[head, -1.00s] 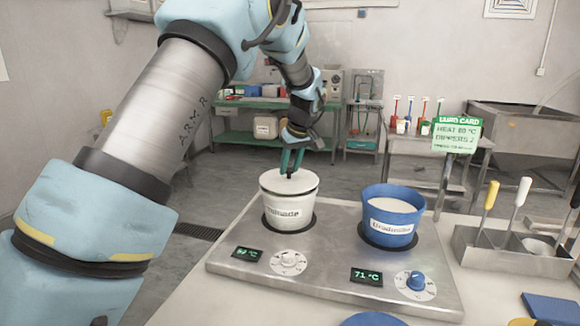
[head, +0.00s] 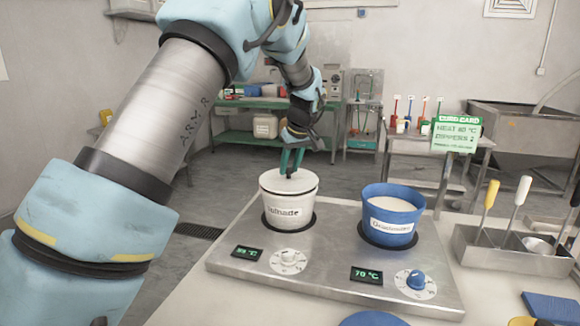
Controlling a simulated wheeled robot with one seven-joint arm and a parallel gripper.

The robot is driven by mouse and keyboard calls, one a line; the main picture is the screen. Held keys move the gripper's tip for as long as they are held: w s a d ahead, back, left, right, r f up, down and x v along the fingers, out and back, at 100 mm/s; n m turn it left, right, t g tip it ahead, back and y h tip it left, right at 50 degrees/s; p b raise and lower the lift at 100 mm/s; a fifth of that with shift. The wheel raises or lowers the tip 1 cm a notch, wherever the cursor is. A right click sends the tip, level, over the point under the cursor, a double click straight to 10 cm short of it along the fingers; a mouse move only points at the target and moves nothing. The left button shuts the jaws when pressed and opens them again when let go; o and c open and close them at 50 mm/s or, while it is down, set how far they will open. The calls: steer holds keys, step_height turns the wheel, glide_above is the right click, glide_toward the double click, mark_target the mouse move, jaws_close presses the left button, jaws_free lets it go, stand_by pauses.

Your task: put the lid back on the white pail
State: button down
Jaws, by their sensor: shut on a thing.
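The white pail (head: 288,214) stands upright on the left round plate of the steel hot plate. Its white lid (head: 289,183) lies flat at the pail's mouth; from here I cannot tell if it is fully seated. My gripper (head: 290,174) points down, shut on the top of the lid. The grip itself is small and partly hidden.
A blue pail (head: 390,222) with white contents stands open on the right of the hot plate (head: 330,270). A steel holder (head: 510,255) with upright tools stands at right. A green card (head: 456,135) rises behind. A blue disc (head: 373,319) lies at the front edge.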

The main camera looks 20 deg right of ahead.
jaws_free()
stand_by(0.8)
steer(key=shift+r, duration=0.15)
steer(key=shift+r+p, duration=2.25)
steer(key=shift+r, duration=1.1)
steer(key=shift+c, duration=0.2)
jaws_close()
steer(key=shift+f, duration=0.2)
